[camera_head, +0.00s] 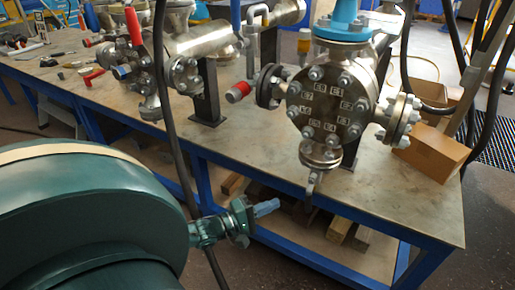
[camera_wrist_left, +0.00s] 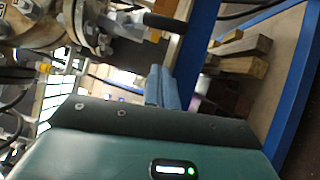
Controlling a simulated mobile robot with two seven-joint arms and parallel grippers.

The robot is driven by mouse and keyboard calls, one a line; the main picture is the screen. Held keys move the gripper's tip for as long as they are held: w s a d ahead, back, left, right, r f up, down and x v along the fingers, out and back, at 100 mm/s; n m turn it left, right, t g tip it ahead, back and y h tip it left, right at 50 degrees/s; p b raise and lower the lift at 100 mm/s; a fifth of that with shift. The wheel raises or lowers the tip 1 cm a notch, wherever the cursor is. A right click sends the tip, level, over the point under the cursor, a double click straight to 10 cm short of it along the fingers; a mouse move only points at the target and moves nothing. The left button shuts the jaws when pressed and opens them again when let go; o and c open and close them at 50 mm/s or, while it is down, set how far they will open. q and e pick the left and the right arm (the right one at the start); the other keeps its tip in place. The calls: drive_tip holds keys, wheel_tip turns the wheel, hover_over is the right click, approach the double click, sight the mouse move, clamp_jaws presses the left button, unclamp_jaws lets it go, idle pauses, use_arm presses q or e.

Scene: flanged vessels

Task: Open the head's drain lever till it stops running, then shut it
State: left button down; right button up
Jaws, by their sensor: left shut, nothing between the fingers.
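The flanged head (camera_head: 333,108) is a round steel cover with numbered tags and a ring of bolts, on the bench's right half. Its drain fitting (camera_head: 313,178) hangs below the bottom flange at the bench's front edge. The fingers also show in the left wrist view (camera_wrist_left: 163,88). No running liquid is discernible. My right gripper is out of view.
The bench (camera_head: 240,137) has a blue frame with timber blocks (camera_head: 340,228) beneath. Other steel vessels (camera_head: 205,42), one with a red lever (camera_head: 132,25), stand at left. A cardboard box (camera_head: 431,150) sits right of the head. A dark cable hangs near my left arm.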

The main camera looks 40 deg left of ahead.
sight(309, 196)
use_arm(q)
drive_tip(key=w+d, duration=0.4)
drive_tip(key=shift+w+d+r, duration=0.15)
drive_tip(key=shift+d+r, duration=0.15)
